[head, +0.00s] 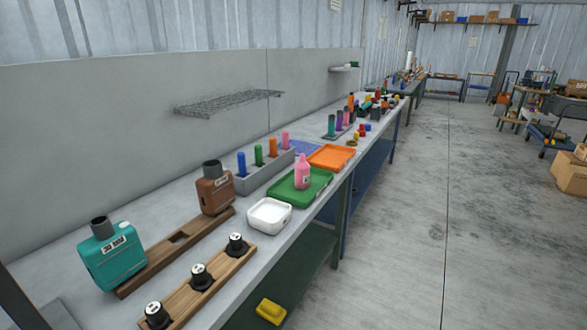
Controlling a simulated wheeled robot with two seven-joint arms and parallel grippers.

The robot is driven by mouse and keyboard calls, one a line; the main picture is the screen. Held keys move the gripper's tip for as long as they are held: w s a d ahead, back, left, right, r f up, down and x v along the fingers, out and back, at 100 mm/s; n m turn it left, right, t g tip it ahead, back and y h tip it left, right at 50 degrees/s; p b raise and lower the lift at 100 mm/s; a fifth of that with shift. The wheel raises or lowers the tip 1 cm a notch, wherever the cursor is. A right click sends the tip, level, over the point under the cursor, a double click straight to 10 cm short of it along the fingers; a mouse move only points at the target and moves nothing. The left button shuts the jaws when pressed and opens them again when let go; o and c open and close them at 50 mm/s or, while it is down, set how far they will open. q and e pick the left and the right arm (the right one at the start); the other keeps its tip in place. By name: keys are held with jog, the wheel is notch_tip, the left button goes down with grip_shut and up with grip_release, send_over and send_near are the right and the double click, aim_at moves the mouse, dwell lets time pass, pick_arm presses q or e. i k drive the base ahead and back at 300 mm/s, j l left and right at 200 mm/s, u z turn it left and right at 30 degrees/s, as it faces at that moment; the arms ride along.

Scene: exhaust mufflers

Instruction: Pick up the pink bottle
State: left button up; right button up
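The pink bottle (302,173) stands upright on the green tray (318,190), near the front edge of the long grey workbench. It has a narrower top and a pale label on its side. Nothing visible touches it except the tray under it. Neither of my grippers shows in the head view.
A white container (270,216) stands left of the green tray, an orange tray (332,157) behind it. A grey rack (262,171) with coloured cylinders stands behind. Teal (112,256) and brown (215,190) mufflers stand at left.

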aim_at(302, 168)
jog(key=i+l+u, duration=0.3)
jog(key=l, duration=0.3)
jog(key=i+l+u, duration=0.1)
jog(key=l, duration=0.25)
jog(key=i+l+u, duration=0.3)
jog(key=l, duration=0.4)
jog(key=i+l+u, duration=0.15)
jog(key=l, duration=0.2)
